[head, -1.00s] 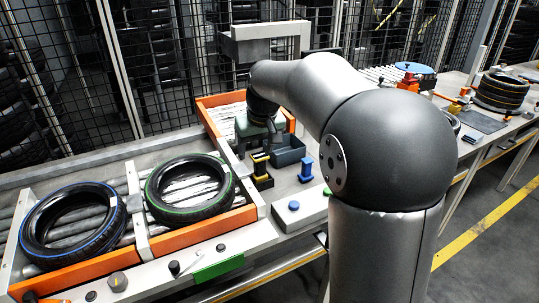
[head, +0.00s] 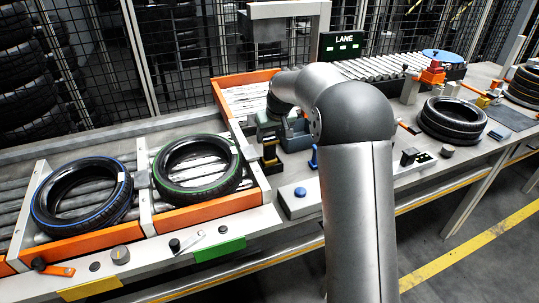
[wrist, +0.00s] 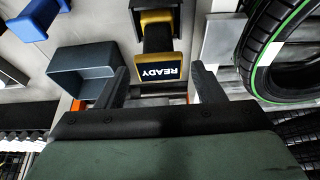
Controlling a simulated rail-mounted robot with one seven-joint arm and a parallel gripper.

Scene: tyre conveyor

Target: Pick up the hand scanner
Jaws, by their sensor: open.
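A black and yellow device with a "READY" label (wrist: 158,72), which looks like the hand scanner, stands on the bench. In the head view the scanner (head: 270,156) is just below my gripper (head: 270,133), partly hidden by it. In the wrist view my gripper (wrist: 160,84) is open, with one dark finger on each side of the scanner's labelled end. I cannot tell whether the fingers touch it. A blue device (head: 314,158) stands to the right of the scanner; it shows at the upper left of the wrist view (wrist: 35,18).
A grey-blue bin (wrist: 82,72) is close beside the scanner. A green-striped tyre (head: 197,168) and a blue-striped tyre (head: 82,197) lie on the rollers to the left. A white box with a blue button (head: 300,192) is in front. A dark tyre (head: 452,120) lies to the right.

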